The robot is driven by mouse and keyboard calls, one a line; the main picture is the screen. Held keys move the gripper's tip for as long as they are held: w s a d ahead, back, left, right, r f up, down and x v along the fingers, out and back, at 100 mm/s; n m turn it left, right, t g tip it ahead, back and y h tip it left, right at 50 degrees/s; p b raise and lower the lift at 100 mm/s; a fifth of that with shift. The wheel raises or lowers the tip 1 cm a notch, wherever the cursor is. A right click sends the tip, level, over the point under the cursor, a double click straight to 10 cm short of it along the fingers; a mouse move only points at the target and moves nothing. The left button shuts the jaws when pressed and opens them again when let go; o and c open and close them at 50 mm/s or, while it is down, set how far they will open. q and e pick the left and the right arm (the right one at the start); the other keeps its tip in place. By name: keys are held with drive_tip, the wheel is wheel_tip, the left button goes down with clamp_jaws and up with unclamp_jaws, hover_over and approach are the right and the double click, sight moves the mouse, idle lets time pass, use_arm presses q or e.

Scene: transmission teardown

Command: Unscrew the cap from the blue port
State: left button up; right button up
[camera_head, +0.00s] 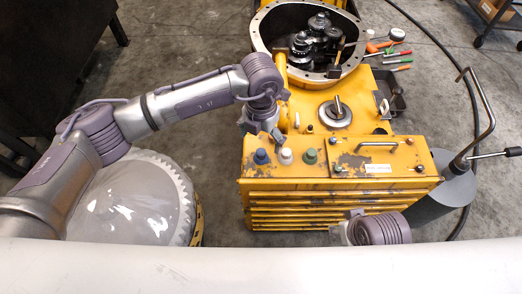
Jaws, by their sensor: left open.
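The blue port (261,157) is a small blue-topped fitting at the left end of the yellow cabinet's top. A white one (285,156) and a green one (310,156) stand in a row to its right. I cannot tell the cap from the port at this size. My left gripper (262,130) is open just behind and above the blue port, pointing down, with nothing visible between its fingers. My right gripper (352,217) shows only partly, low in front of the cabinet's drawers; its jaws are too unclear to read.
The yellow cabinet (378,183) has a handled lid on its right. Behind stand an open round housing with gears (264,32) and several hand tools (391,54). A glossy domed thing (130,200) is at left.

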sight(261, 151)
use_arm(q)
drive_tip(key=shift+f+b, duration=0.45)
drive_tip(key=shift+f, duration=0.45)
drive_tip(key=shift+f+b, duration=0.75)
drive_tip(key=shift+f, duration=0.35)
drive_tip(key=shift+f+b, duration=0.6)
drive_tip(key=shift+f, duration=0.15)
use_arm(e)
drive_tip(key=w+a+r+t+y, duration=0.1)
drive_tip(key=w+a+r+t, duration=0.1)
drive_tip(key=w+t, duration=0.2)
drive_tip(key=shift+w+r, duration=0.35)
drive_tip(key=shift+w, duration=0.5)
use_arm(q)
drive_tip(key=shift+c, duration=0.2)
clamp_jaws()
use_arm(e)
drive_tip(key=shift+d, duration=0.1)
